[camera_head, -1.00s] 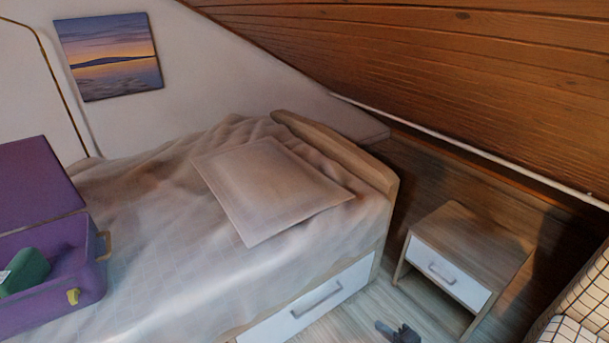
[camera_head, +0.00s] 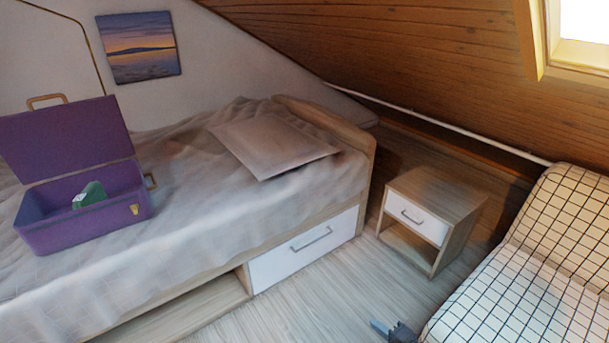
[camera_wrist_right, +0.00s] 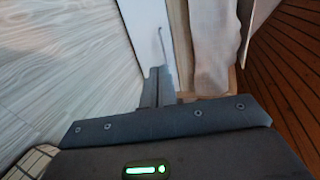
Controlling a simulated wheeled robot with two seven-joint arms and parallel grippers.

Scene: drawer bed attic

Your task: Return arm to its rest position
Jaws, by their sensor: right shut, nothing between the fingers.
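My right gripper (camera_head: 392,331) shows at the bottom edge of the head view, left of the checked seat. It is shut and empty, above the wooden floor. In the right wrist view its dark fingers (camera_wrist_right: 157,88) are together, and the bed's drawer front shows beyond them. The rest of the right arm is cut off below the head view. My left gripper is not in the head view.
The bed (camera_head: 180,240) has a white drawer (camera_head: 285,262) at its base. An open purple case (camera_head: 85,233) holding a green item (camera_head: 90,194) sits on it. A nightstand (camera_head: 435,205) and a checked seat (camera_head: 540,270) stand right. Floor (camera_head: 350,285) between is clear.

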